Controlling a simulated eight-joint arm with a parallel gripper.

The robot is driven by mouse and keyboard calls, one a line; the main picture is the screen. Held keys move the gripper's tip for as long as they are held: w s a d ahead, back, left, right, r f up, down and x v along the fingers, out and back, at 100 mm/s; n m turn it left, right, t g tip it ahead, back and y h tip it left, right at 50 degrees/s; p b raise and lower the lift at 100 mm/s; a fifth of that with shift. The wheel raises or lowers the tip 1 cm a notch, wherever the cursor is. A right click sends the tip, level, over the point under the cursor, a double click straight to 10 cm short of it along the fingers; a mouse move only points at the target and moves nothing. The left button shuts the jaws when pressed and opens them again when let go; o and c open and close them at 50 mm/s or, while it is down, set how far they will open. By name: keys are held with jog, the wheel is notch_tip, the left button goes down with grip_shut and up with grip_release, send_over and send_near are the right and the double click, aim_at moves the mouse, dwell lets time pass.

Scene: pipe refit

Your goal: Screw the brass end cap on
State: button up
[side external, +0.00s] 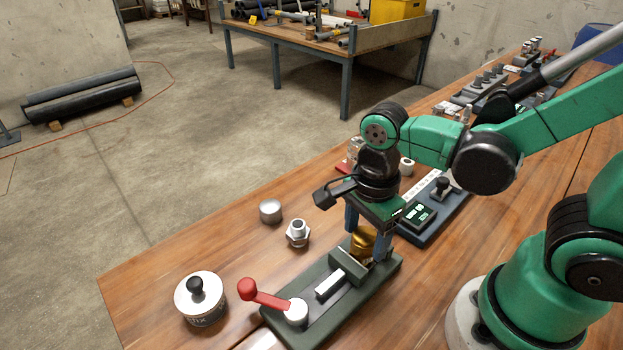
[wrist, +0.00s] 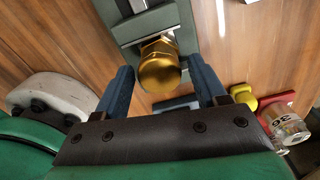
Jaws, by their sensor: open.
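The brass end cap (side external: 362,243) sits at the far end of the clamp fixture (side external: 327,316), in line with the fixture's vise block. It also shows in the wrist view (wrist: 160,68), where its round end faces me. My gripper (side external: 368,240) points down over the cap. In the wrist view my gripper's two blue-grey fingers (wrist: 166,85) stand open on either side of the cap, with a gap on both sides. The pipe end and any thread behind the cap are hidden.
A red-handled lever (side external: 262,298) rises at the fixture's near end. A lidded tin (side external: 201,298), a hex fitting (side external: 298,234) and a grey cylinder (side external: 271,211) stand to the left. A dark device with a display (side external: 420,216) lies close behind my gripper.

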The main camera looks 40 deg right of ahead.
jog(key=shift+n, duration=0.9)
jog(key=n, duration=0.5)
jog(key=shift+n, duration=0.5)
jog(key=n, duration=0.5)
jog(key=shift+w+n, duration=0.1)
jog(key=shift+n, duration=0.2)
jog(key=shift+n, duration=0.3)
